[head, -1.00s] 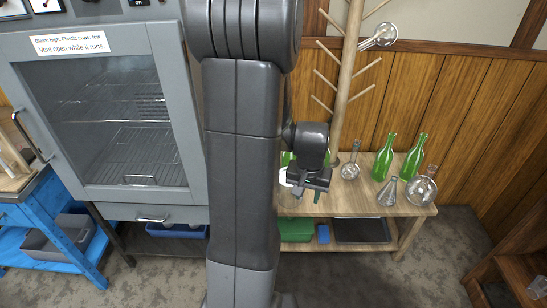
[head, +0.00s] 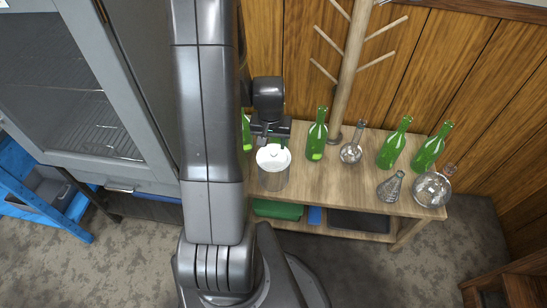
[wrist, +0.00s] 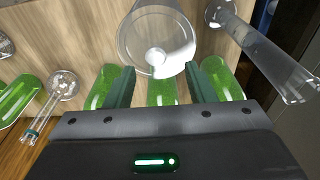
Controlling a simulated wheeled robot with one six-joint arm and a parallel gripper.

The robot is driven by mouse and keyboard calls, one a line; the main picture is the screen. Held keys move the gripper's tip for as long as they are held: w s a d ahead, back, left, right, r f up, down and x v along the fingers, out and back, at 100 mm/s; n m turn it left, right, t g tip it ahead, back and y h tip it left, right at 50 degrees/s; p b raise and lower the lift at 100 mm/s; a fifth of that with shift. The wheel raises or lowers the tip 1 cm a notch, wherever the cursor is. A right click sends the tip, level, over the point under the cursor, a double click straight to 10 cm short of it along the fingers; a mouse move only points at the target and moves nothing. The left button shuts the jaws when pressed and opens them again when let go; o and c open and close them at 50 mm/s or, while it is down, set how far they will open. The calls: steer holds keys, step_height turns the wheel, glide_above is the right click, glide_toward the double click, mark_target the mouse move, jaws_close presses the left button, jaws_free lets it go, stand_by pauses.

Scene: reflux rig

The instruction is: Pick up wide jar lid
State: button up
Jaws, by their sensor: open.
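The wide jar lid (head: 273,157) is a pale round disc on top of a clear wide jar (head: 273,180) on the wooden bench. In the wrist view the lid (wrist: 175,62) shows a small round knob, with the clear jar (wrist: 140,30) around and beyond it. My gripper (head: 270,141) is just behind the lid in the head view. It is open, and its green fingers in the wrist view (wrist: 158,76) point towards the lid, one to each side of the knob. Nothing is visibly held. I cannot tell whether the fingers touch the lid.
Green bottles stand near the jar, one (head: 317,140) to its right and one (head: 246,134) to its left. More bottles (head: 394,146) and glass flasks (head: 432,190) stand farther right. A wooden peg stand (head: 346,80) rises behind. A grey cabinet (head: 120,90) is on the left.

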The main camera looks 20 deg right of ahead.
mark_target(274, 151)
steer(key=f, duration=0.4)
steer(key=shift+d+f+b, duration=0.25)
steer(key=shift+d+b, duration=0.1)
steer(key=c, duration=1.1)
